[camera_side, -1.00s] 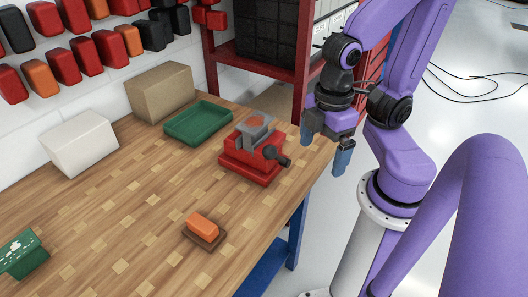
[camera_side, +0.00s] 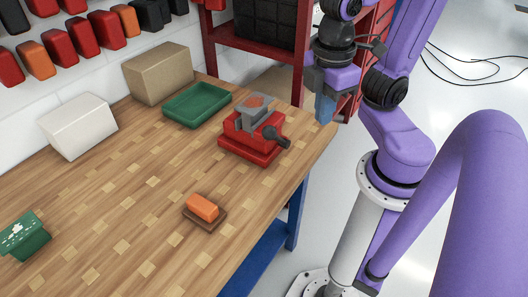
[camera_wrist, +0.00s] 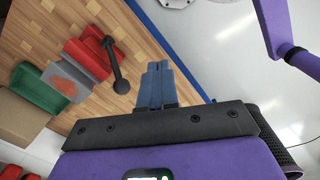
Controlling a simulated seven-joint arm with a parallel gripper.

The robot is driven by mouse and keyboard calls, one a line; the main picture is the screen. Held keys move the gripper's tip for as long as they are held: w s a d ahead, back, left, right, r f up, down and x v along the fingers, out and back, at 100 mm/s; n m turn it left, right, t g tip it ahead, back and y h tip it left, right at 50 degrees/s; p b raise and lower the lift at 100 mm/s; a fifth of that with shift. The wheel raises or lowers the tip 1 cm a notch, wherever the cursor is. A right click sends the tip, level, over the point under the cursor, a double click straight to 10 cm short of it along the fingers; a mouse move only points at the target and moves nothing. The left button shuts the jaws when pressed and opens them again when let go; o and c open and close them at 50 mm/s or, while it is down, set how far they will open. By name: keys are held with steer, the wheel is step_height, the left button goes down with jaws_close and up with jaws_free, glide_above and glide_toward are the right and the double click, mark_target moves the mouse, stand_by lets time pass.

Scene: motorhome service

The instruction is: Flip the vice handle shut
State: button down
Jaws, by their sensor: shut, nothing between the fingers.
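The red vice (camera_side: 251,138) with grey jaws stands on the wooden bench near its right edge. An orange-red patch shows between its grey jaws. Its dark handle (camera_side: 274,135) with a round knob sticks out on the right side. In the wrist view the vice (camera_wrist: 90,55) lies left of my fingers, and the handle (camera_wrist: 115,68) is a black bar ending in a knob (camera_wrist: 121,86). My gripper (camera_side: 325,108) has blue fingers, shut and empty, to the right of the vice and apart from the handle. The fingers also show in the wrist view (camera_wrist: 158,84).
A green tray (camera_side: 197,104), a cardboard box (camera_side: 158,74) and a white box (camera_side: 78,126) stand behind and left. An orange block on a brown base (camera_side: 202,209) lies in front. A red shelf (camera_side: 250,61) stands behind.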

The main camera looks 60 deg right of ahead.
mark_target(277, 138)
steer(key=w+f+m+t+h, duration=0.2)
steer(key=w+f+h, duration=0.15)
steer(key=h, duration=0.75)
steer(key=a+r+n+t+h, duration=0.1)
steer(key=a+r+t+h, duration=0.15)
steer(key=a+t, duration=0.4)
steer(key=a+r+n+t+h, duration=0.1)
steer(key=a+t+h, duration=0.3)
steer(key=a+t, duration=0.25)
step_height(277, 138, down, 18)
steer(key=shift+w+d+r, duration=0.2)
steer(key=shift+w+d, duration=0.15)
steer(key=x, duration=1)
steer(key=shift+r, duration=0.15)
